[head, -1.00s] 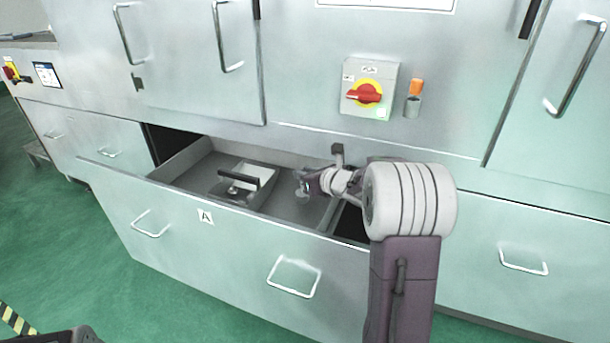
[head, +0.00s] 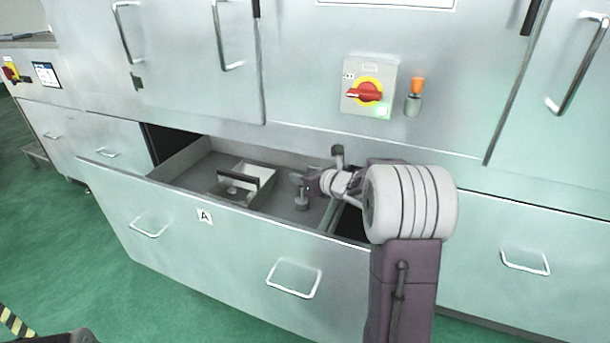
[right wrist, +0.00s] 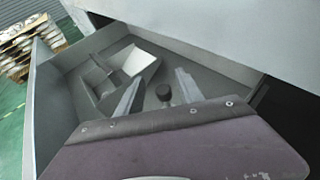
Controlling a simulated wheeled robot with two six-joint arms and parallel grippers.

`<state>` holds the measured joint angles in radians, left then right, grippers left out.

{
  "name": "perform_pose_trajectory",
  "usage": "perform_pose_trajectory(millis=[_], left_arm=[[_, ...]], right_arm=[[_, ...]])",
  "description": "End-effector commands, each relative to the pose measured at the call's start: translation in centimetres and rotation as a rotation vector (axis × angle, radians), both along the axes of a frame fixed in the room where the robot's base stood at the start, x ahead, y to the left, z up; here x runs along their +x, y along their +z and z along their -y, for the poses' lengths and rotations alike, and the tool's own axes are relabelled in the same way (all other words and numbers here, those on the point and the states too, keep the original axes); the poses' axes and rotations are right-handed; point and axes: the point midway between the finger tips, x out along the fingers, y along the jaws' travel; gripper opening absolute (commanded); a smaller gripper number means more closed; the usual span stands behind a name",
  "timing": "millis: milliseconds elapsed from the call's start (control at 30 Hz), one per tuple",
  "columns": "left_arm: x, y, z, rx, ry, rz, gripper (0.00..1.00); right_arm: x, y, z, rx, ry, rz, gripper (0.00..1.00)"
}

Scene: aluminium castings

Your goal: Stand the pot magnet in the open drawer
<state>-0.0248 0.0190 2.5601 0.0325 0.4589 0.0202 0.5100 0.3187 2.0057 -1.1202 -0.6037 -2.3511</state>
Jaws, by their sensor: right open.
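The pot magnet (head: 302,201), a small grey round piece with a narrower stem, stands upright on the floor of the open drawer (head: 205,215), in its right part. My right gripper (head: 299,181) is in the drawer's opening, just above the magnet. In the right wrist view its two fingers (right wrist: 158,88) are spread apart. The magnet's dark round top (right wrist: 164,92) shows between them, with a gap on both sides.
A grey holder with a dark handle (head: 238,178) lies in the drawer, left of the magnet. The cabinet face with a red rotary switch (head: 364,94) rises behind the drawer.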

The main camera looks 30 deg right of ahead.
Motion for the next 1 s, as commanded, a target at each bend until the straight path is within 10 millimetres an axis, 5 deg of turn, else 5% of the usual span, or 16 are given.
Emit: perform_pose_trajectory(millis=[67,500,1000], left_arm=[[0.0,1.9,0.0,0.000,0.000,0.000,0.74],[0.0,4.0,0.0,0.000,0.000,0.000,0.74],[0.0,4.1,0.0,0.000,0.000,0.000,0.74]], right_arm=[[0.0,1.7,0.0,0.000,0.000,0.000,0.44],[-9.8,5.3,0.9,-0.002,-0.002,0.002,0.44],[-11.1,5.5,0.8,0.000,0.001,0.000,0.44]])
